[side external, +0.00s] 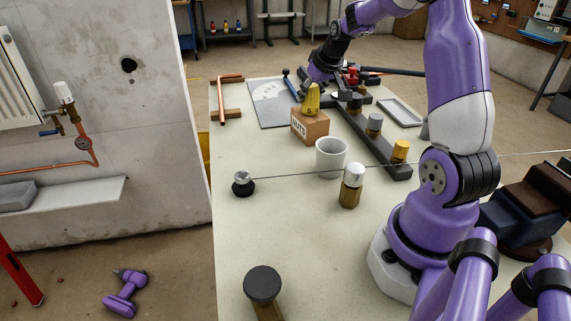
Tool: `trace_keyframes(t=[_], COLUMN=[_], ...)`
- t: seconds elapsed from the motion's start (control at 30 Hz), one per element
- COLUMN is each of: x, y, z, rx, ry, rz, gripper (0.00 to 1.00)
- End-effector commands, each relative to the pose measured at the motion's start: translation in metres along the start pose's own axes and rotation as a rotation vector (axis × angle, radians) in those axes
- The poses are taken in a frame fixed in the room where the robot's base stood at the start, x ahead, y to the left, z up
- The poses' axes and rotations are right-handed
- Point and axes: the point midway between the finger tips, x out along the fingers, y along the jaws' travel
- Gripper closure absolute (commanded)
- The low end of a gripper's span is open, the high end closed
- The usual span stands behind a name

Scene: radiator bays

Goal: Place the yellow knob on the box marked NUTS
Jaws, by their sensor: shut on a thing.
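The yellow knob (311,100) is in my gripper (313,84), at the far part of the table. It stands about upright over the cardboard box marked NUTS (308,128). Its lower end overlaps the top of the box in this view; I cannot tell whether it touches. My gripper is shut on the knob from above, and the fingertips are partly hidden and small. The box sits on the table with its dark lettering on the left face.
A white mug (330,160) stands just in front of the box. A grey plate (268,103) lies behind the box. A brass valve with a white cap (351,187) stands nearer.

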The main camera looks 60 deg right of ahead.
Motion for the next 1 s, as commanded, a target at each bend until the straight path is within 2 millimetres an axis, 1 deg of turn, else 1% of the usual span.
trace_keyframes(t=[0.23, 0.27, 0.3, 0.67, 0.77, 0.87, 1.0], x=[0.002, 0.002, 0.002, 0.002, -0.002, -0.016, -0.047], y=[0.000, 0.000, 0.000, 0.000, 0.000, 0.000, 0.001], z=[0.001, 0.002, 0.001, 0.001, -0.001, -0.002, -0.002], rx=[0.000, 0.000, 0.000, 0.000, 0.000, 0.001, 0.001], ry=[-0.001, -0.001, -0.001, 0.000, 0.002, 0.004, 0.007], rz=[0.000, 0.000, 0.000, 0.000, 0.001, 0.001, 0.003], gripper=[0.92, 0.38, 0.18, 0.18, 0.18, 0.18, 0.18])
